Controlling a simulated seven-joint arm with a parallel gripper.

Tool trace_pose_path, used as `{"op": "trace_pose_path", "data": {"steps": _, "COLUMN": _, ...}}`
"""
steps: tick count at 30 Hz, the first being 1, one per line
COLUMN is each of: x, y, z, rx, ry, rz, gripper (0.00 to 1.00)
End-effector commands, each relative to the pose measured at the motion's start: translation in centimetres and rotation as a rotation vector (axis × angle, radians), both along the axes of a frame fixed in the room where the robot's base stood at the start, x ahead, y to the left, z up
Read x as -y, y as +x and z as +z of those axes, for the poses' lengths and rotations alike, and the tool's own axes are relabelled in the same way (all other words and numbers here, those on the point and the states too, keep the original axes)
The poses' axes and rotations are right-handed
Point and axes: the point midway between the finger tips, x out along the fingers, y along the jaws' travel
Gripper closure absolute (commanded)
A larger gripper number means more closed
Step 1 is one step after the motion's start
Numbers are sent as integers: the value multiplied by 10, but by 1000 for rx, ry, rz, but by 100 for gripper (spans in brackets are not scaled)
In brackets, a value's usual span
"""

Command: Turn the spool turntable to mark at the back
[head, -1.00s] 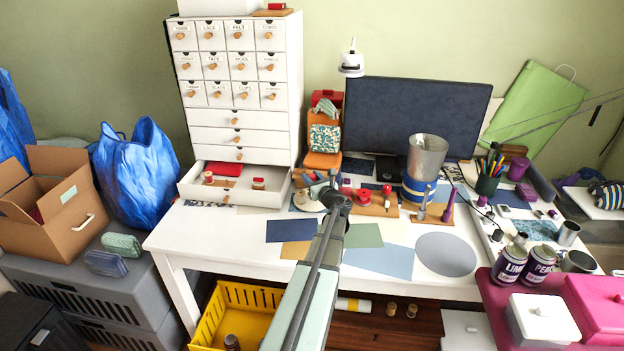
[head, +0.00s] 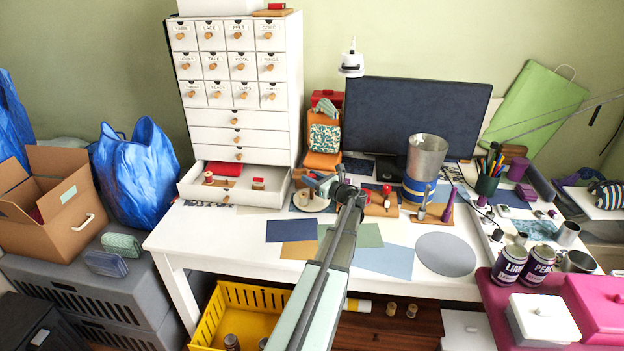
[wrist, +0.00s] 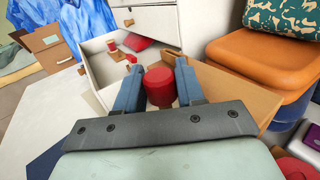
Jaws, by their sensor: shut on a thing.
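A pale round disc (head: 311,203), seemingly the turntable, is on the white desk just right of the open drawer; my arm partly covers it in the head view. My gripper (head: 319,183) is over its back part. In the wrist view, the blue fingers of my gripper (wrist: 160,88) stand on either side of a red spool-like piece (wrist: 160,86) and are shut on it. The disc's mark cannot be made out, and the fingers and arm hide much of the disc.
The open drawer (head: 232,194) holds red spools and red felt. An orange stack (head: 323,161) stands close behind the gripper. A wooden stand with a red spool (head: 387,190) is to the right. The monitor (head: 415,118) stands behind. The desk's left front is clear.

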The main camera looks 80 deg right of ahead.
Motion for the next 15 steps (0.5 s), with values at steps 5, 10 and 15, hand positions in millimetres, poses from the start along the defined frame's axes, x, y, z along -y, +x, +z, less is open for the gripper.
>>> {"op": "trace_pose_path", "data": {"steps": 5, "x": 2, "y": 0, "z": 1, "rx": 1, "ry": -1, "rz": 50, "gripper": 100}}
{"op": "trace_pose_path", "data": {"steps": 10, "x": 1, "y": 0, "z": 1, "rx": 0, "ry": 0, "rz": 55, "gripper": 100}}
{"op": "trace_pose_path", "data": {"steps": 15, "x": 1, "y": 0, "z": 1, "rx": 1, "ry": 1, "rz": 54, "gripper": 60}}
